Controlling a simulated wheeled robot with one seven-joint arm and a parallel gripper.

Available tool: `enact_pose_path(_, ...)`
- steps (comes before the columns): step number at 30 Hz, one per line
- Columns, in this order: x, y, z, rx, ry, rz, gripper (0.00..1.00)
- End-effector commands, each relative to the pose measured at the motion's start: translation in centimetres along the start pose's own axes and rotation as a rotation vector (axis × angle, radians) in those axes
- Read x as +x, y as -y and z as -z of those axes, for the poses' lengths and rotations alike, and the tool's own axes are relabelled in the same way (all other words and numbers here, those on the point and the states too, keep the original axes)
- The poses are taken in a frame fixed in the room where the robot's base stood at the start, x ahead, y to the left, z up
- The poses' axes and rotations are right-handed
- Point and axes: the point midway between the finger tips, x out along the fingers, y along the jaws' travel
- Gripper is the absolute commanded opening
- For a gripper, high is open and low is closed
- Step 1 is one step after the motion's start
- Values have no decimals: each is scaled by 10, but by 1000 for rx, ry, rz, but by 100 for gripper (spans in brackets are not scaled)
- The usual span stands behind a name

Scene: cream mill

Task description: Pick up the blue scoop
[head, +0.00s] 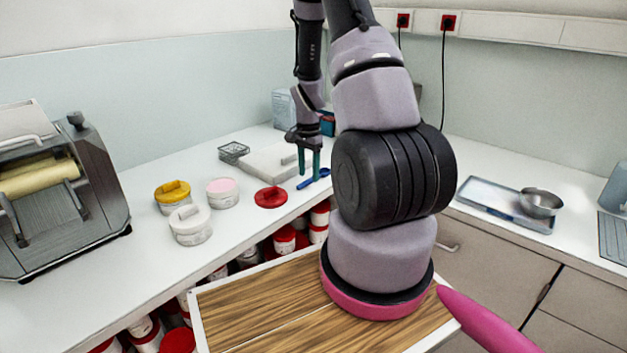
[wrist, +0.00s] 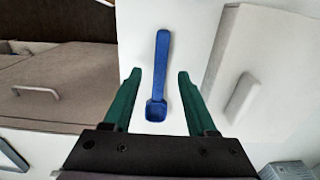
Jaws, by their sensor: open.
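The blue scoop (head: 314,178) lies flat on the white counter, right of the red lid and near the counter's inner corner. In the wrist view the scoop (wrist: 160,72) lies lengthwise, its handle pointing away and its squarish bowl between the fingers. My gripper (head: 309,172) points down over the scoop with its green fingers apart. In the wrist view my gripper (wrist: 158,85) is open, with one finger on each side of the scoop and a gap on both sides. Whether the fingertips are at counter height is hard to tell.
A pale slab with a handle (head: 268,162) lies close to the left of the scoop. A red lid (head: 270,197), white tubs (head: 190,225) and a wire basket (head: 233,151) stand further left. A tray with a metal bowl (head: 541,203) is on the right counter.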

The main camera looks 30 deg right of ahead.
Motion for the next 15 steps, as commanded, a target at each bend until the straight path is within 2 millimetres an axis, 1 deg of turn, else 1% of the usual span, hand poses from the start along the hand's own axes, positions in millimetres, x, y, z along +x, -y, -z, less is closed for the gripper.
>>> enact_pose_path(1, 8, 0, 0, 0, 1, -2, 57)
enact_pose_path(4, 16, 0, 0, 0, 0, 0, 57)
enact_pose_path(11, 18, 1, 0, 1, 0, 1, 57)
enact_pose_path(12, 17, 1, 0, 0, 0, 1, 54)
enact_pose_path(14, 17, 1, 0, 0, 0, 1, 31)
enact_pose_path(15, 17, 1, 0, 0, 0, 1, 15)
